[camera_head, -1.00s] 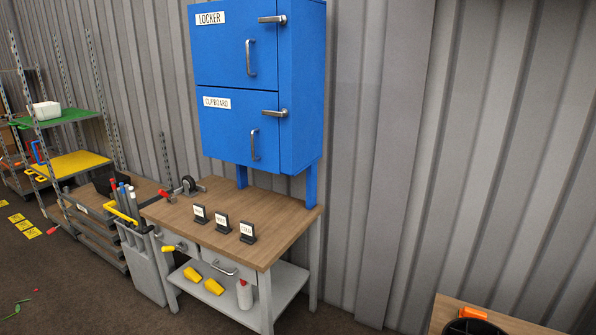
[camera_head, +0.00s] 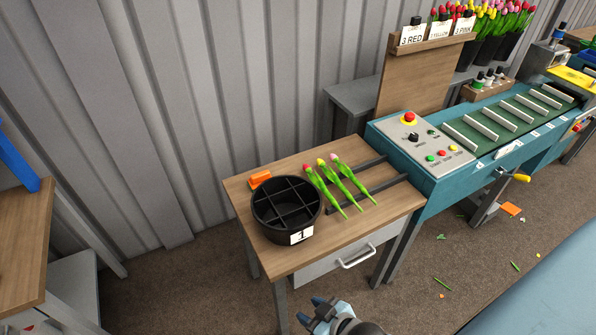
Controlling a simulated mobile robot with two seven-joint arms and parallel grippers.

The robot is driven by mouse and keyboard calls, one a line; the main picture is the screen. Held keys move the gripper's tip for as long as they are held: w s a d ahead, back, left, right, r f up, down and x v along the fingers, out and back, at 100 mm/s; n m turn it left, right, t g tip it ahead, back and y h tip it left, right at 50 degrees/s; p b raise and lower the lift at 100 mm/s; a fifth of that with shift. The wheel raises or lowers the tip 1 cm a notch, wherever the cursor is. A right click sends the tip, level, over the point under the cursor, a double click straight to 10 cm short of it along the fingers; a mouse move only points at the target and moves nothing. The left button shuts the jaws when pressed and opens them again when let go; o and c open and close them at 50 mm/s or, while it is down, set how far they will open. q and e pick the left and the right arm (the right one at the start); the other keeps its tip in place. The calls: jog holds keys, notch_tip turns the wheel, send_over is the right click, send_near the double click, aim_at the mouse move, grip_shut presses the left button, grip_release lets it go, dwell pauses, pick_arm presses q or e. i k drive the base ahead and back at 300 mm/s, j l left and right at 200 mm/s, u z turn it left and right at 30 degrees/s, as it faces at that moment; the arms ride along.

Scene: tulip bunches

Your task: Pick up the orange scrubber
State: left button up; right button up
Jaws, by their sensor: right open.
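A small orange block (camera_head: 260,179), which looks like the scrubber, lies on the wooden table (camera_head: 350,240) at its back left corner. It is just behind the round black divided tub (camera_head: 287,222), whose rim hides part of its lower edge. My right gripper (camera_head: 316,312) is at the bottom edge of the view, in front of and below the table, well away from the orange block. It is open, with nothing seen between its fingers. My left gripper is not in view.
Several tulips (camera_head: 340,185) lie beside the tub, near two dark rails (camera_head: 370,185). A drawer handle (camera_head: 356,256) juts from the table's front. A teal conveyor (camera_head: 490,140) adjoins on the right. The corrugated wall is close behind.

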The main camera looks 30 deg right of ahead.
aim_at(257, 179)
jog(key=i+j+z, duration=0.15)
jog(key=z, duration=0.3)
jog(key=i+j+z, duration=0.1)
jog(key=j+z, duration=0.45)
jog(key=z, duration=0.3)
jog(key=i+j+z, duration=0.1)
jog(key=j+z, duration=1.15)
jog(key=j, duration=0.2)
jog(key=j+z, duration=0.3)
jog(key=j, duration=0.15)
jog(key=k+l, duration=0.05)
